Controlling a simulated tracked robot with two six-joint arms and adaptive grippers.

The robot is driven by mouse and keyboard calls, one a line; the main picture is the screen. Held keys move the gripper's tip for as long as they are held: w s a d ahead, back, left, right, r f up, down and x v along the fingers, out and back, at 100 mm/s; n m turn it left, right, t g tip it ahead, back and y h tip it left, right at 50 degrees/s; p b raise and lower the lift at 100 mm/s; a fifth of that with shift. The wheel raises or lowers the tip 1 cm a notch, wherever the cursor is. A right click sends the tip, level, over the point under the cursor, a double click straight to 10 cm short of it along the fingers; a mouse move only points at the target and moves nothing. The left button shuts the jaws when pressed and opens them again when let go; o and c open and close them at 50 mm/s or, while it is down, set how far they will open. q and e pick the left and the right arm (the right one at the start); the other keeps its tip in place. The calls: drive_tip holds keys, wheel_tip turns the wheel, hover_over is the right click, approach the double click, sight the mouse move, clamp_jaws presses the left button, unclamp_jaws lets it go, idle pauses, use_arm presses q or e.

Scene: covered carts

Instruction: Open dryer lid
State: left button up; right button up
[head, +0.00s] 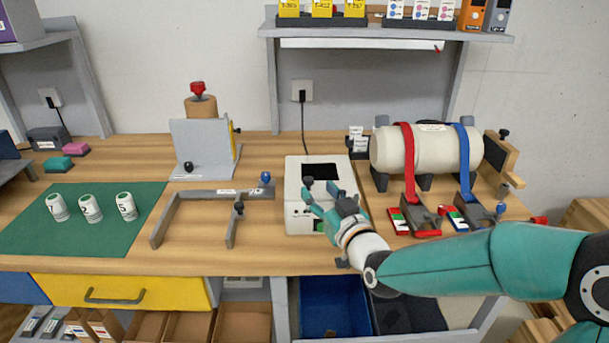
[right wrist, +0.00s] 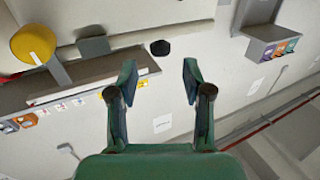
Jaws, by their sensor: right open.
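The dryer looks to be the white box (head: 293,171) at the middle of the bench, with a dark window on top and a small dark knob (head: 308,181) at the window's lower left. The lid looks closed. My right gripper (head: 317,198) is over the front part of the box, its teal fingers apart just below the knob, hiding part of the front. In the right wrist view my right gripper (right wrist: 158,70) is open with nothing between its fingers. A dark knob-like piece (right wrist: 160,47) shows past the fingertips; I cannot tell whether it touches them. My left gripper is not in view.
A cream cylinder (head: 390,150) with red and blue straps stands right of the box. A grey frame (head: 190,205) lies left of it. A green mat (head: 75,240) holds white jars. A shelf (head: 400,36) overhangs the back.

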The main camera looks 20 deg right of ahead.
sight(311, 182)
drive_tip(key=w, duration=0.2)
drive_tip(key=w+p, duration=0.1)
drive_tip(key=w, duration=0.3)
drive_tip(key=shift+w+a, duration=0.15)
drive_tip(key=shift+a, duration=0.25)
clamp_jaws()
